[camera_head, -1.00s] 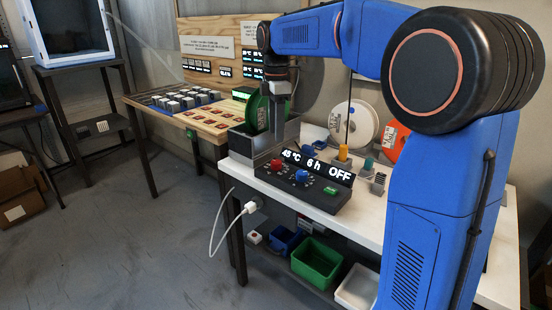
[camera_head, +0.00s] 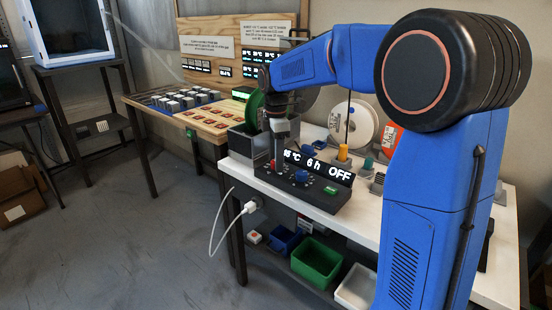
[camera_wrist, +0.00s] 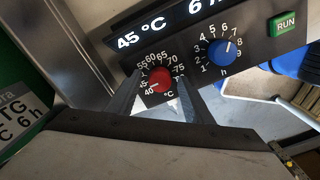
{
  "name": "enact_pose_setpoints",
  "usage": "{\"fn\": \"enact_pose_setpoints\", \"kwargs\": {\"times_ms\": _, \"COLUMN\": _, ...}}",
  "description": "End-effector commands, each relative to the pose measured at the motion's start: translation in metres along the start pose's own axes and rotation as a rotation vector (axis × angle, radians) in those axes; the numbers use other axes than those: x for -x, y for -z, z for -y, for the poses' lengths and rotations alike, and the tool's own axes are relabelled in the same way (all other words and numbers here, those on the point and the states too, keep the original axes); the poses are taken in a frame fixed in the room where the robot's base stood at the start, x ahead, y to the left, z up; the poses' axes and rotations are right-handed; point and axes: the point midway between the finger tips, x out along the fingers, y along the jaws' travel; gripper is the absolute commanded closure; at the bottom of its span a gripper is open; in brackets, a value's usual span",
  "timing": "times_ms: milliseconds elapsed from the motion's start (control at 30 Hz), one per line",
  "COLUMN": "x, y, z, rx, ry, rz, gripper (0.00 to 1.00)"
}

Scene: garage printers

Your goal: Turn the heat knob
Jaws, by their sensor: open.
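The heat knob is the red knob (camera_wrist: 160,79) on the dark control panel (camera_wrist: 258,50), ringed by a °C scale. Its white mark is toward the low end of the scale, near 45. The display (camera_wrist: 140,35) reads 45 °C in the wrist view. My gripper (camera_wrist: 163,108) is open, its fingers pointing at the red knob, one to each side in the picture; whether they touch it I cannot tell. In the head view my gripper (camera_head: 277,160) hangs down over the red knob, mostly hiding it. The blue hour knob (camera_wrist: 221,52) is to the right.
A green RUN button (camera_wrist: 285,25) is at the panel's right end. A grey box with a green spool (camera_head: 252,108) stands behind the panel. A white spool (camera_head: 354,124) and an orange one (camera_head: 386,141) stand farther right. A white cable (camera_head: 219,220) hangs off the front.

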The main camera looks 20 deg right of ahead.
Motion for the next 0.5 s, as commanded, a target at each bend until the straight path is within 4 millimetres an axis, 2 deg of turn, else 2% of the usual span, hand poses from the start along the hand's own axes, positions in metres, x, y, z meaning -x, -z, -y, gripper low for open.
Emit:
{"fn": "enact_pose_setpoints", "kwargs": {"times_ms": 67, "x": 0.0, "y": 0.0, "z": 0.0, "rx": 0.0, "ry": 0.0, "rz": 0.0, "gripper": 0.54}}
{"fn": "enact_pose_setpoints", "kwargs": {"times_ms": 233, "x": 0.0001, "y": 0.0, "z": -0.0001, "rx": 0.0, "ry": 0.0, "rz": 0.0, "gripper": 0.94}}
{"fn": "enact_pose_setpoints", "kwargs": {"times_ms": 500, "x": 0.0002, "y": 0.0, "z": -0.0001, "rx": -0.015, "ry": 0.0, "rz": 0.0, "gripper": 0.95}}
